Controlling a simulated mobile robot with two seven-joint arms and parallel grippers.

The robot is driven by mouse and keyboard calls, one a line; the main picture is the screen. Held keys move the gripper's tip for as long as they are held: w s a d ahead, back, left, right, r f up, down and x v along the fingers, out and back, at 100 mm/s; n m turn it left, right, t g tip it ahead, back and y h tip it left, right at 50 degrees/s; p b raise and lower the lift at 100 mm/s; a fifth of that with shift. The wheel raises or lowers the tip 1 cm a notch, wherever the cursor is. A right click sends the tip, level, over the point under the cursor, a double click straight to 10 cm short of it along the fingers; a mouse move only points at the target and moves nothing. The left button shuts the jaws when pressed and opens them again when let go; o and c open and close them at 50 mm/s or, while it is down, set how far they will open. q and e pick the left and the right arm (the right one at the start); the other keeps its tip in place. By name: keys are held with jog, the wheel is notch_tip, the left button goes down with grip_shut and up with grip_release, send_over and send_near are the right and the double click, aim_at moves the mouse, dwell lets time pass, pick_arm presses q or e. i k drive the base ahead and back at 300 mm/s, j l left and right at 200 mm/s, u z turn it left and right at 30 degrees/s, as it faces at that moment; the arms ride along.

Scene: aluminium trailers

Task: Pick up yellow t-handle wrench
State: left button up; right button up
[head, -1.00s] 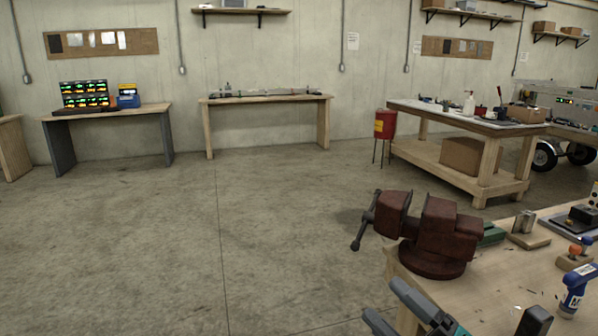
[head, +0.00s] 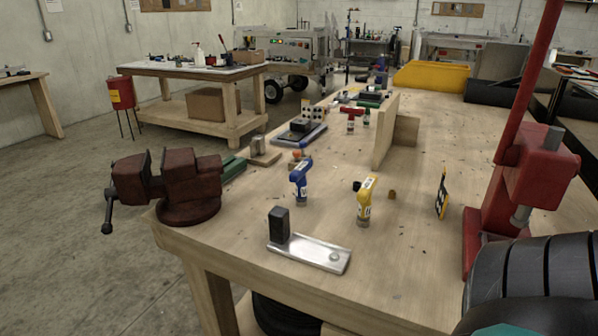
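The yellow t-handle wrench (head: 365,199) stands upright on the wooden workbench (head: 400,265), right of the middle of the head view. It has a yellow angled handle with a pale label and a metallic lower end. A similar blue t-handle wrench (head: 300,181) stands to its left. Neither gripper's fingers show in the head view. A dark ribbed shape and a teal patch fill the lower right corner; I cannot tell a gripper there. Nothing touches the yellow wrench.
A metal plate with a black block (head: 309,252) lies in front of the wrenches. A red-brown vise (head: 188,184) sits at the left corner. A wooden divider (head: 384,131) stands behind. A red press-like stand (head: 540,165) rises at right. A small black-and-yellow card (head: 441,193) stands nearby.

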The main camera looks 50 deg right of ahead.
aim_at(364, 196)
jog(key=j+z, duration=0.15)
jog(key=z, duration=0.35)
jog(key=j+z, duration=0.15)
jog(key=z, duration=0.35)
jog(key=j+z, duration=0.15)
jog(key=z, duration=0.3)
jog(key=j+z, duration=0.15)
jog(key=z, duration=0.35)
